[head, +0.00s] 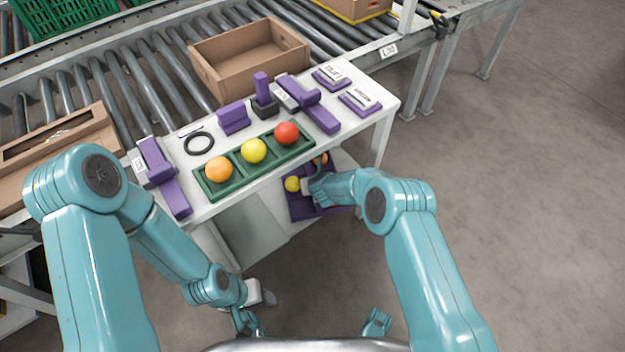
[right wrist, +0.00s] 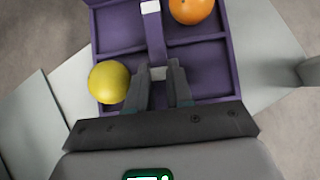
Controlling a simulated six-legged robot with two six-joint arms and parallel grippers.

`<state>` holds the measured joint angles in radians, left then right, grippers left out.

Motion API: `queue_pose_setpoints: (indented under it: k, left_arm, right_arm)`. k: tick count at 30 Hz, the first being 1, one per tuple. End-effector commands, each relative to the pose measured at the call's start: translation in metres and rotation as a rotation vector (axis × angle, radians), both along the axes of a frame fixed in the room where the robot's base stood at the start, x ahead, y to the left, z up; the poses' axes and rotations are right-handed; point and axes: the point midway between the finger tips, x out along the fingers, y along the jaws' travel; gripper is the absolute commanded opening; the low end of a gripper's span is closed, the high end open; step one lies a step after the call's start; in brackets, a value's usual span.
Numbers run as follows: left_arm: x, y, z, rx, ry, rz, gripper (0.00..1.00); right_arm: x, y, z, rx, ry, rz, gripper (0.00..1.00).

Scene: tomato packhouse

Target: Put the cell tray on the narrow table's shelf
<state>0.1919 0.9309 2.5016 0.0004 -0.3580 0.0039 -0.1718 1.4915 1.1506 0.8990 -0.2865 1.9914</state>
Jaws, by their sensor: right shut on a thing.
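The cell tray (right wrist: 118,18) is purple, with square cells and a raised bar across its middle. In the right wrist view it holds a yellow tomato (right wrist: 109,82) and an orange tomato (right wrist: 191,8). My right gripper (right wrist: 160,78) is shut on the bar. In the head view the tray (head: 300,210) is below the narrow table's top (head: 391,103), at its front edge, partly hidden by my right gripper (head: 309,187). The pale shelf (head: 248,238) shows under the tabletop; I cannot tell whether the tray touches it. My left gripper (head: 262,294) is low, away from the tray.
On the tabletop stand a green tray (head: 205,191) with orange, yellow and red tomatoes, a black ring (head: 198,144) and several purple fixtures. A table leg (head: 382,140) stands right of the tray. A roller conveyor with cardboard boxes (head: 250,62) runs behind. Floor at right is clear.

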Motion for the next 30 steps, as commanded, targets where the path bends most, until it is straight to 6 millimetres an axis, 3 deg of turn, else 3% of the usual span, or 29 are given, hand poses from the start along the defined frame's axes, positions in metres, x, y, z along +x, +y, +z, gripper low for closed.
queue_pose_setpoints:
  k: [7,8,9,10,23,30]
  left_arm:
    - [0.000,0.000,-0.006,0.000,0.000,0.000,0.46]
    - [0.000,0.000,-0.005,0.000,0.000,0.000,0.46]
    - [0.000,0.000,-0.005,0.000,0.000,0.000,0.46]
    - [0.000,0.000,-0.005,0.000,0.000,0.000,0.46]
    - [0.000,0.000,-0.003,0.000,0.000,0.000,0.46]
    - [0.000,0.000,0.023,0.000,0.000,0.000,0.46]
  right_arm:
    - [0.000,0.000,-0.005,0.000,-0.001,0.000,0.00]
    - [0.001,0.000,-0.003,0.000,-0.002,0.000,0.30]
    - [0.001,0.000,-0.003,0.000,-0.002,0.000,0.43]
    - [0.000,0.000,-0.003,0.000,-0.001,0.000,0.50]
    - [0.000,0.000,-0.003,0.000,0.001,0.000,0.50]
    - [0.001,0.000,0.029,0.000,-0.002,0.000,0.50]
